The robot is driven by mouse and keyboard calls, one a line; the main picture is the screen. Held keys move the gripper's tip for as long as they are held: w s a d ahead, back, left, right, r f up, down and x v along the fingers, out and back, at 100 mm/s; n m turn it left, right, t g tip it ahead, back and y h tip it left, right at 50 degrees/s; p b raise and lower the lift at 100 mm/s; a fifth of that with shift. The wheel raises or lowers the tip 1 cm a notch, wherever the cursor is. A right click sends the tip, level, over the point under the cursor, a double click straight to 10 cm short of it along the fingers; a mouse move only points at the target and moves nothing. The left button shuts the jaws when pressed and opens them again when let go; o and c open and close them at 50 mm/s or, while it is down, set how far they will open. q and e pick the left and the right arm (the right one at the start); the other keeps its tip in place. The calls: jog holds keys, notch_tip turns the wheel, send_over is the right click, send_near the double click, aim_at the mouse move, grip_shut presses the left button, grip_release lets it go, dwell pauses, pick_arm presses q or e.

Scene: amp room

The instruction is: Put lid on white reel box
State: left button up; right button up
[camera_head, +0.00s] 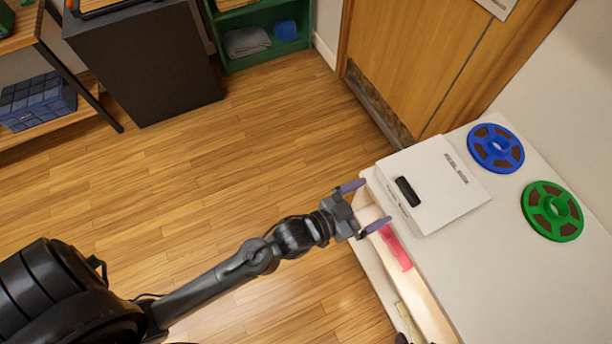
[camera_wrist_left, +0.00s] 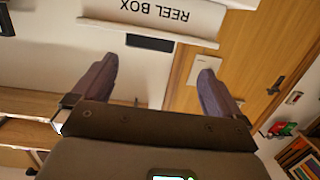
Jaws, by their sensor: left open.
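The white reel box (camera_head: 440,170), with REEL BOX lettering and a black handle (camera_head: 408,191), sits at the near left edge of a white table. I cannot make out the lid as a separate piece. My left gripper (camera_head: 374,204) is open and empty, just left of the box, its fingers pointing toward the handle side. In the left wrist view the box (camera_wrist_left: 190,18) and its handle (camera_wrist_left: 150,43) show beyond and above the open fingers (camera_wrist_left: 157,75).
A blue reel (camera_head: 496,148) and a green reel (camera_head: 552,211) lie on the white table (camera_head: 490,265) to the right of the box. Below the tabletop edge is an open shelf with a pink item (camera_head: 396,247). A wooden door (camera_head: 440,60) stands behind. The wooden floor (camera_head: 200,190) is clear.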

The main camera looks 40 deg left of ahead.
pick_arm(q)
jog(key=s+a+f+n+g+y, duration=0.1)
jog(key=s+a+f+g+y, duration=0.2)
jog(key=s+a, duration=0.5)
jog(key=s+a+f+n+g+y, duration=0.2)
jog(key=s+a+f+g, duration=0.4)
jog(key=s, duration=0.4)
jog(key=shift+a+g+y, duration=0.9)
jog(key=shift+g, duration=0.3)
jog(key=shift+r, duration=0.2)
notch_tip(320, 180, up, 47)
jog(key=p, duration=4.7)
jog(key=shift+r+p, duration=0.2)
jog(key=shift+p, duration=0.1)
